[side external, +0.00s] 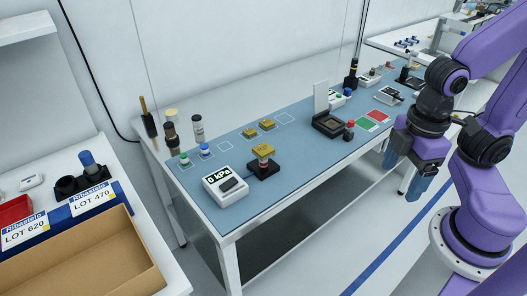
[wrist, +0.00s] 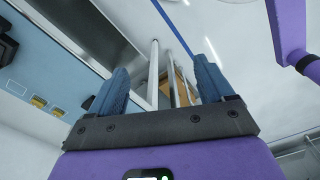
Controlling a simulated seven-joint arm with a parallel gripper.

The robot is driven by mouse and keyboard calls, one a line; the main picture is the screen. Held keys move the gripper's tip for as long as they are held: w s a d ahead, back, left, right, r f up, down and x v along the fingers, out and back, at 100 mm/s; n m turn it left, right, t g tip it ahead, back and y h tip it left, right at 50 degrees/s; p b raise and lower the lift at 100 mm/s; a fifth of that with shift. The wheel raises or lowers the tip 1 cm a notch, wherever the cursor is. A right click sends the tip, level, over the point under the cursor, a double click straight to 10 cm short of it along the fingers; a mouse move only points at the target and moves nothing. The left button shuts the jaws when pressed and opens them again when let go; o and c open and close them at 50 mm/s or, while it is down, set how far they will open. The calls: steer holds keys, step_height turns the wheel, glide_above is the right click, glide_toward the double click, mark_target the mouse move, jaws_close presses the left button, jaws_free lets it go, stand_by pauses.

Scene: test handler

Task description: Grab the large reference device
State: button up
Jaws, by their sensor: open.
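Two small gold square devices (side external: 249,133) (side external: 267,124) lie in outlined squares on the blue mat. Another gold piece (side external: 263,149) sits on top of a black fixture (side external: 263,168) beside the kPa readout. I cannot tell from labels which one is the large reference device. The two devices on the mat also show at the left of the wrist view (wrist: 38,102) (wrist: 57,112). My gripper (side external: 404,173) is open and empty, off the right edge of the bench and well away from the gold devices. Its blue fingers also show spread in the wrist view (wrist: 161,70).
A white kPa readout (side external: 225,186) stands on the bench (side external: 330,168). A black socket with a raised white lid (side external: 321,96), a red-topped button (side external: 349,130) and green and red pads (side external: 378,116) lie nearer my gripper. Cylinders (side external: 198,130) stand at the back left. Empty outlined squares are free.

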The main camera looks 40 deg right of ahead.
steer(key=a+f+m+y, duration=0.3)
steer(key=a+f+y, duration=0.1)
steer(key=a, duration=0.7)
steer(key=m+t+h, duration=0.4)
steer(key=m+t, duration=0.6)
steer(key=t, duration=0.4)
glide_toward(264, 149)
steer(key=shift+x, duration=4.3)
steer(key=c, duration=1.1)
